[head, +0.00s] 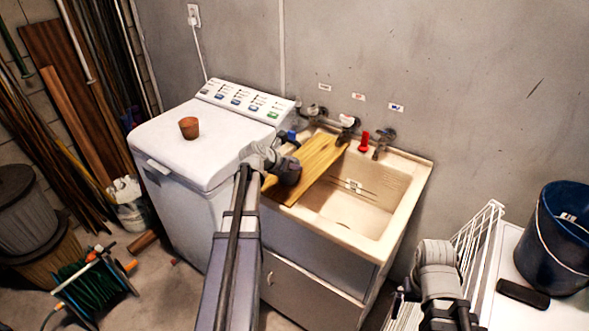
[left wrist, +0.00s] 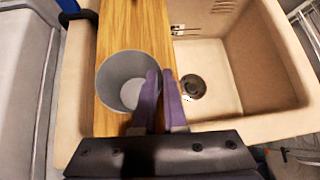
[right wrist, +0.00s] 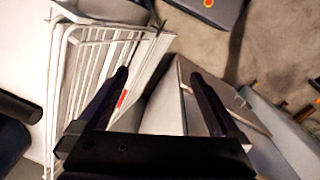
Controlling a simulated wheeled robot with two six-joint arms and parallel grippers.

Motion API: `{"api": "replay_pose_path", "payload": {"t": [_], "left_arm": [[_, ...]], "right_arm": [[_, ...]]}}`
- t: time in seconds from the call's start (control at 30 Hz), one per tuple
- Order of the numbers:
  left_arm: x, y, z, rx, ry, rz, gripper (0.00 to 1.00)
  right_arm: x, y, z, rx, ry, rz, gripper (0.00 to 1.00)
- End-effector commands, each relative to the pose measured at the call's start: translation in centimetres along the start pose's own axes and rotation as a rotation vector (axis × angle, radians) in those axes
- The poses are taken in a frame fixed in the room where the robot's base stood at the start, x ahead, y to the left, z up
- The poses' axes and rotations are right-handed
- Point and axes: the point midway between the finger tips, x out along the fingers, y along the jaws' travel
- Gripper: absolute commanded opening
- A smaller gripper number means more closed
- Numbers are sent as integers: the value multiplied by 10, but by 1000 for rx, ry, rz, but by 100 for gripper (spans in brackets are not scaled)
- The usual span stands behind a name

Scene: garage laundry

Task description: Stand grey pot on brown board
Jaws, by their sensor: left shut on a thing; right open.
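The grey pot (left wrist: 122,68) is a round, hollow cup, seen from above in the left wrist view. My left gripper (left wrist: 160,76) is shut on the right side of its rim. The pot is over the brown board (left wrist: 148,25); I cannot tell whether its base touches the wood. In the head view the board (head: 322,152) lies across the left part of the sink, and my left gripper (head: 287,172) is over its near left part, with the pot hidden there. My right gripper (right wrist: 160,76) is open and empty, near a white wire rack.
The beige sink basin (head: 375,193) is open right of the board. A white washing machine (head: 175,135) carrying a terracotta pot (head: 189,128) stands left. Taps and a red item (head: 364,141) line the sink's back. The wire rack (head: 482,232) and blue bucket (head: 550,245) are right.

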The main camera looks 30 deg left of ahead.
Motion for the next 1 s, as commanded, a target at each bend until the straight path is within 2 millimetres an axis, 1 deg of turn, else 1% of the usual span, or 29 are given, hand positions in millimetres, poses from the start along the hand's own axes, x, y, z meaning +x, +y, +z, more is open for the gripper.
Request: {"api": "replay_pose_path", "payload": {"t": [0.03, 0.07, 0.1, 0.3, 0.33, 0.57, 0.67, 0.77, 1.0], "left_arm": [[1, 0, -2, 0, 0, 0, 0], [2, 0, -2, 0, 0, 0, 10], [1, 0, -1, 0, 0, 0, 15], [1, 0, -1, 0, 0, 0, 37], [1, 0, -1, 0, 0, 0, 39], [0, 0, -1, 0, 0, 0, 39], [-5, 0, 2, 0, 0, 0, 39], [-21, -1, 3, -1, 0, 1, 39], [-72, -2, 4, -3, -1, 2, 39]], "right_arm": [[2, 0, 0, 0, 0, 0, 100], [2, 0, 0, 0, 0, 0, 100], [1, 0, 0, 0, 0, 0, 100], [1, 0, 0, 0, 0, 0, 100], [1, 0, 0, 0, 0, 0, 100], [1, 0, 0, 0, 0, 0, 100], [-4, 0, 0, 0, 0, 0, 100], [-16, 2, 1, 0, 0, 0, 100], [-50, 5, 3, 0, 0, 0, 100]]}}
